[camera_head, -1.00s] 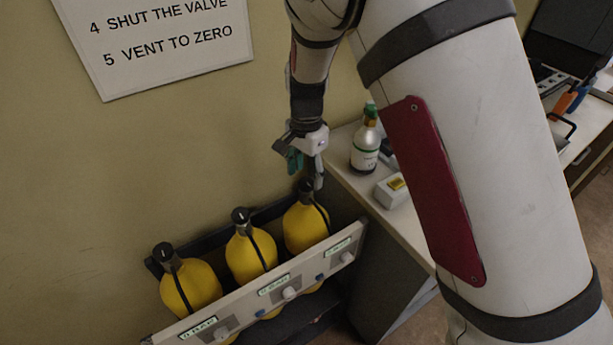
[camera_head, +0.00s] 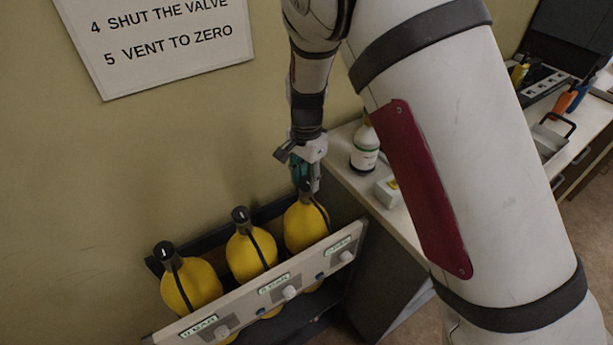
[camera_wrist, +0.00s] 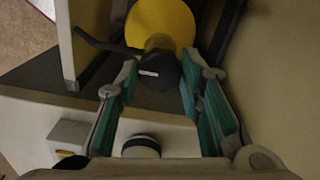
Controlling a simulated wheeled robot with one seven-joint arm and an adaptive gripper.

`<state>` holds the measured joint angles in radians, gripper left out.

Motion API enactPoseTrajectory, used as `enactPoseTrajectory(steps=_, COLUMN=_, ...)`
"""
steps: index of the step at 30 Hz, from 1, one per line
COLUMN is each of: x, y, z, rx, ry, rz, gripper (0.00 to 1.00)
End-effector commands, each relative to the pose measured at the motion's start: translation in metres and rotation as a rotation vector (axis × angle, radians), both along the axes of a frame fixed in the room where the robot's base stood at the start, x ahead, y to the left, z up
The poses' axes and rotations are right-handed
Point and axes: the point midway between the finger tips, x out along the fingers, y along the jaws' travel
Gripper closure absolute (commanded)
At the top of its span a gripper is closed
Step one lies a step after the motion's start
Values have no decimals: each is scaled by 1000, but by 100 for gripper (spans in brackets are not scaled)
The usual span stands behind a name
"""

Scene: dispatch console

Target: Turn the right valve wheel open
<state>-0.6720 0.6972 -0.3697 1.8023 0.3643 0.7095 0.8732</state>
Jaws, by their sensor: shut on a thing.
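The right valve wheel is a dark knob (camera_head: 306,186) on top of the right yellow cylinder (camera_head: 303,228), in a grey rack. In the wrist view the wheel (camera_wrist: 160,72) shows a short white mark on its top. My gripper (camera_wrist: 158,74) is shut on the wheel, with one green-padded finger on each side. In the head view my gripper (camera_head: 307,178) points down from above and partly hides the wheel. The middle wheel (camera_head: 240,214) and left wheel (camera_head: 164,250) stand free on their own yellow cylinders.
The rack's front panel (camera_head: 255,296) carries labels and knobs. The wall with a printed sign (camera_head: 165,40) is close behind. A counter to the right holds a bottle (camera_head: 364,158) and a small pale box (camera_head: 384,189), close to my arm.

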Motion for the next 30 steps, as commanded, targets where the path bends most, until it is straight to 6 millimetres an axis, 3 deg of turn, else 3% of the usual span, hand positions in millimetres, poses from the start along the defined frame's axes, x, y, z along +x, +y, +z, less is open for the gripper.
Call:
enactPoseTrajectory(steps=11, x=0, y=0, z=0, rx=1, ry=1, rz=174, gripper=94)
enactPoseTrajectory(steps=30, x=1, y=0, z=0, rx=0, ry=-2, rz=775, gripper=94)
